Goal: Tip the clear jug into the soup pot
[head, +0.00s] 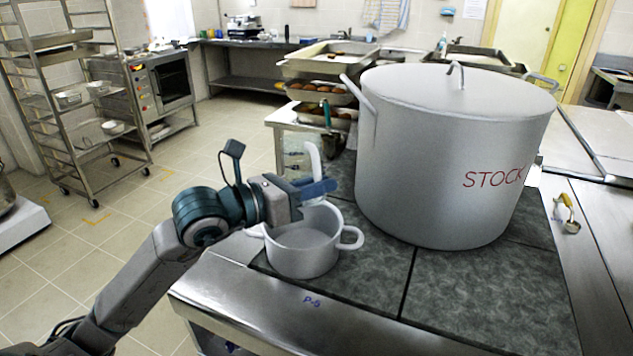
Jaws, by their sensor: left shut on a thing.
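The soup pot (290,258) is a small, open, light grey pot with two side handles, standing upright near the counter's front left corner. My left gripper (324,188) is right above it, shut on a pale, curved piece that I take for the clear jug (315,160). One part of it rises above the fingers and another curves down below them, over the pot's rim. The jug's outline is hard to make out, and its tilt and contents cannot be told. The inside of the soup pot looks plain grey. My right gripper is not in view.
A large lidded stockpot (440,190) marked STOCK stands close to the right of the soup pot. Trays of food (320,95) are stacked behind. A small yellow-handled tool (568,214) lies at the right. The dark counter tiles (480,300) in front are clear.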

